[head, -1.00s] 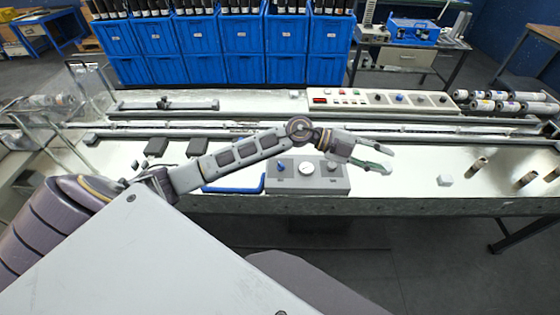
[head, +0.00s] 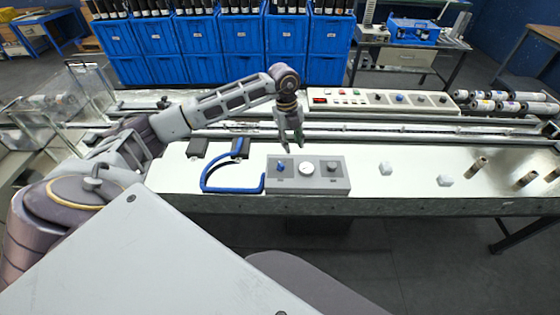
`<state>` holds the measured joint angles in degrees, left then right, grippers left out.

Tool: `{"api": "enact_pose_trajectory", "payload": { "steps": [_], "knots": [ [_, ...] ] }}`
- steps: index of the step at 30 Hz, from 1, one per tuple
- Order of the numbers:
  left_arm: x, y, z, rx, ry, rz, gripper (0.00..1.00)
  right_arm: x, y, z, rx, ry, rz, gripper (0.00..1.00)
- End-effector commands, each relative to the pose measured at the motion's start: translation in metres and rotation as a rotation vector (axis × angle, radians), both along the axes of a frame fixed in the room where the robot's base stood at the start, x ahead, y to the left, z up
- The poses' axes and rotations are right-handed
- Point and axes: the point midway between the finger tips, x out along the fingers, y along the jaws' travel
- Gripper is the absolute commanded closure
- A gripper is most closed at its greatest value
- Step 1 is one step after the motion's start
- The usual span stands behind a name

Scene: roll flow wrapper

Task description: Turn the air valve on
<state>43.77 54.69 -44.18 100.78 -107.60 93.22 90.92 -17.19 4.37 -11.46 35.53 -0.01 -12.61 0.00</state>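A grey control box (head: 310,185) sits at the front edge of the machine's bright table. It carries a blue knob (head: 281,168) on the left, a round white gauge (head: 306,168) in the middle and a dark knob (head: 334,166) on the right. A blue hose (head: 205,178) curves from the box's left side to the back. My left gripper (head: 292,149) points down just above and behind the box, near the blue knob and gauge. Its fingers are apart with nothing between them, and it appears clear of the knob. My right gripper is not in view.
A long panel (head: 385,101) with buttons and knobs stands behind the rails. Two white blocks (head: 387,169) (head: 445,181) and several brown cylinders (head: 478,166) stand to the right. Blue crates (head: 240,42) line the back. The table just right of the box is clear.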

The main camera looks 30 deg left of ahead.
Motion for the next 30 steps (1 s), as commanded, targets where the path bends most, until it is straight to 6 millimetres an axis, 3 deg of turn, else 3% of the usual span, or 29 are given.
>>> {"api": "enact_pose_trajectory", "payload": {
  "steps": [3, 7, 21, 30],
  "knots": [
    [0.000, 0.030, 0.008, 0.092, 0.021, 0.054, 0.67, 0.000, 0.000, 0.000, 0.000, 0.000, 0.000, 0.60],
    [-0.002, 0.044, 0.011, 0.139, 0.035, 0.085, 0.67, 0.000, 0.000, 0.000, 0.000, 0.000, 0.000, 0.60],
    [-0.002, 0.046, 0.010, 0.145, 0.038, 0.088, 0.67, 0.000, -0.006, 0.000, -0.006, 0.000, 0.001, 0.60],
    [-0.003, 0.046, -0.011, 0.143, 0.039, 0.087, 0.67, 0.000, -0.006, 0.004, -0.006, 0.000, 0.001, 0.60]
  ]
}}
